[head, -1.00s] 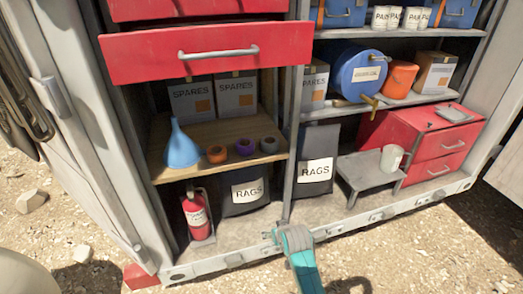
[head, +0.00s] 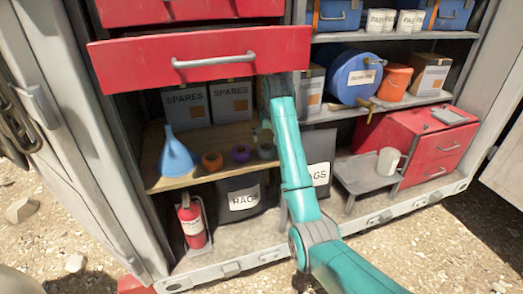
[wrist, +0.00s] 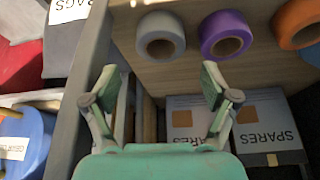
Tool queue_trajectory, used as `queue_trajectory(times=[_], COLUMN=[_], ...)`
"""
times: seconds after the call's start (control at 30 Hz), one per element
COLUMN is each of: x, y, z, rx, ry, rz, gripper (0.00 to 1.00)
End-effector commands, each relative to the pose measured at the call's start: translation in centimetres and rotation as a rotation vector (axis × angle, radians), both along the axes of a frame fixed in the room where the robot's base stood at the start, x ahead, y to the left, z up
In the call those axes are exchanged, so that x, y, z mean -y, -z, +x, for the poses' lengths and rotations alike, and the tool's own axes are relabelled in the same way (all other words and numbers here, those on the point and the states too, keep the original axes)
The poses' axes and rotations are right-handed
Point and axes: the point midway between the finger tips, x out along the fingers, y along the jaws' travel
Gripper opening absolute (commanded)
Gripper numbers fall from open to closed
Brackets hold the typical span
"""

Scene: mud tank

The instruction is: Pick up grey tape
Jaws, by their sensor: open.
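The grey tape (wrist: 160,37) is a roll lying on the wooden shelf, at the top of the wrist view. My gripper (wrist: 160,80) is open and empty, its two fingers spread wide, and the roll lies ahead of the gap between the fingertips, not between them. In the head view the grey tape (head: 266,147) is at the right end of the row of rolls, close against my teal arm and partly hard to make out. My gripper is not clearly visible there.
Purple tape (head: 241,153) and orange tape (head: 212,160) lie left of the grey roll, then a blue funnel (head: 176,156). Spares boxes (head: 230,101) stand behind. An open red drawer (head: 200,57) overhangs the shelf. A grey upright (wrist: 75,95) is close beside my gripper.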

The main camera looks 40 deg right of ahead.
Motion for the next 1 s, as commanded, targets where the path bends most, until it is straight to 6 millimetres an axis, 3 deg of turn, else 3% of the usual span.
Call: queue_trajectory(times=[0.1,0.23,0.5,0.77,1.0], x=[0.5,0.7,1.3,1.5,1.7], y=[-1.7,-1.7,1.8,3.4,6.5], z=[0.0,0.1,1.4,2.1,3.1], rx=[-0.012,-0.018,-0.02,-0.018,-0.019], ry=[0.008,0.01,0.009,0.009,0.009], rz=[0.005,0.008,0.009,0.007,0.008], gripper=[0.86,0.86,0.86,0.86,0.86])
